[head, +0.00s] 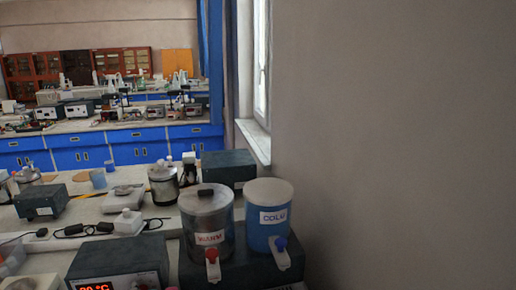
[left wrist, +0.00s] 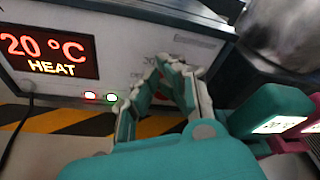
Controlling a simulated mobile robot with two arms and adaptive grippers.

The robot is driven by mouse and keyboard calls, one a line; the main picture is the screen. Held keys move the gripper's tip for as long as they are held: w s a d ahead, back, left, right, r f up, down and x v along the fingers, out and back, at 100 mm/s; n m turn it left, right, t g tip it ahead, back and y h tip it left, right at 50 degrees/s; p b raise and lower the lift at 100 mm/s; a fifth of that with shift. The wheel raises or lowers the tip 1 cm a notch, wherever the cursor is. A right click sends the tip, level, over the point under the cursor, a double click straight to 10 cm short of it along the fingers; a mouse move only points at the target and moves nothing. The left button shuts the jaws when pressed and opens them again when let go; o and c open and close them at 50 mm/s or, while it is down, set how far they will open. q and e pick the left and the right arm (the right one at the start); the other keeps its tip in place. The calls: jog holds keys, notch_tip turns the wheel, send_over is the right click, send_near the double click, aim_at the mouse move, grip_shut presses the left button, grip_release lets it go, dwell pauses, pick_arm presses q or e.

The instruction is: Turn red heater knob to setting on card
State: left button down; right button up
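The heater is a dark box with a lit orange display (left wrist: 48,55) reading "20 °C" and "HEAT" in the left wrist view. It shows at the bottom left of the head view (head: 118,262). My left gripper (left wrist: 170,68), teal with pale finger edges, is at the heater's front panel. A little red of the knob (left wrist: 160,97) shows between its fingers. The fingers hide most of the knob, its pointer and its scale, and I cannot tell whether they grip it. I cannot make out a setting card. My right gripper is not in view.
Teal and pink labelled objects (left wrist: 270,108) stand right of the gripper. A "WARM" container (head: 206,220) and a blue "COLD" container (head: 268,218) stand right of the heater. A wall fills the right.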

pick_arm(q)
jog(key=shift+w+d+r, duration=0.2)
jog(key=shift+d+r, duration=0.05)
jog(key=shift+d, duration=0.35)
jog(key=shift+r, duration=0.1)
dwell(0.4)
jog(key=shift+r+p, duration=0.3)
jog(key=shift+p, duration=0.2)
jog(key=f+p+v, duration=0.1)
jog(key=v, duration=0.5)
jog(key=shift+d, duration=0.35)
jog(key=shift+d+f, duration=0.1)
jog(key=shift+f, duration=0.1)
